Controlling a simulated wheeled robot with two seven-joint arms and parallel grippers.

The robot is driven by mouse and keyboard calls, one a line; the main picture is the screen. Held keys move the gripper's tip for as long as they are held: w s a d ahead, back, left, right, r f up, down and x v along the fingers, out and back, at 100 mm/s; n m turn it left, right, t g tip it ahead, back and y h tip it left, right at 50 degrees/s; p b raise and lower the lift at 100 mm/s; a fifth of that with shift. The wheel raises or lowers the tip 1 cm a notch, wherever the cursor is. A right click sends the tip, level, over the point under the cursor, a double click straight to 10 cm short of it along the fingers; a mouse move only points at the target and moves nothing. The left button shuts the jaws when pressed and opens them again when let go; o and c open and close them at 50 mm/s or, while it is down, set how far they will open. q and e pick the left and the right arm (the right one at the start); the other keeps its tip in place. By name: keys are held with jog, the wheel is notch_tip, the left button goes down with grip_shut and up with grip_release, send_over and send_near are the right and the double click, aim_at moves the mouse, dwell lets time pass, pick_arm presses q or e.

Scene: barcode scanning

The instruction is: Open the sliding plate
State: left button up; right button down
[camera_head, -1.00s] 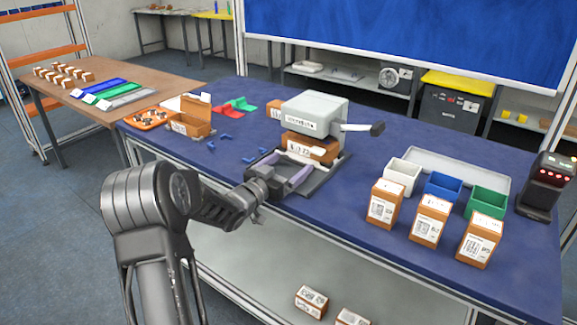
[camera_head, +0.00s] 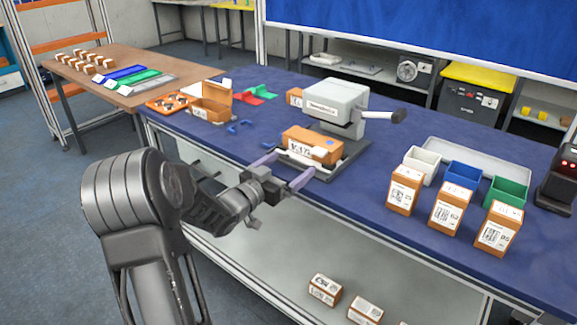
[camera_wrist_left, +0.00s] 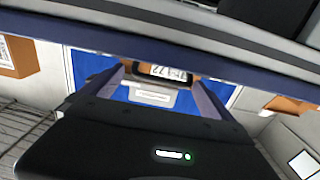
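The scanning machine (camera_head: 336,100) is a light grey box-shaped unit on the blue table. Its dark sliding plate (camera_head: 345,160) sticks out in front of the grey head, toward me. An orange labelled box (camera_head: 313,145) rests on the plate. My left gripper (camera_head: 293,163) is at the plate's front, its two purple-grey fingers spread apart and level with the table. In the wrist view the label of the orange box (camera_wrist_left: 168,72) shows between the finger ends. I cannot tell whether the fingertips touch the plate. My right gripper is not in view.
Orange boxes (camera_head: 404,190) stand in front of white, blue and green bins (camera_head: 462,174) at the right. An open orange box (camera_head: 212,100) and small blue parts stand left of the machine. A brown side table (camera_head: 125,85) is farther left.

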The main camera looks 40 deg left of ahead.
pick_arm(q)
jog(key=shift+s+a, duration=0.1)
jog(key=shift+s, duration=0.45)
jog(key=s, duration=0.6)
jog(key=shift+s, duration=0.35)
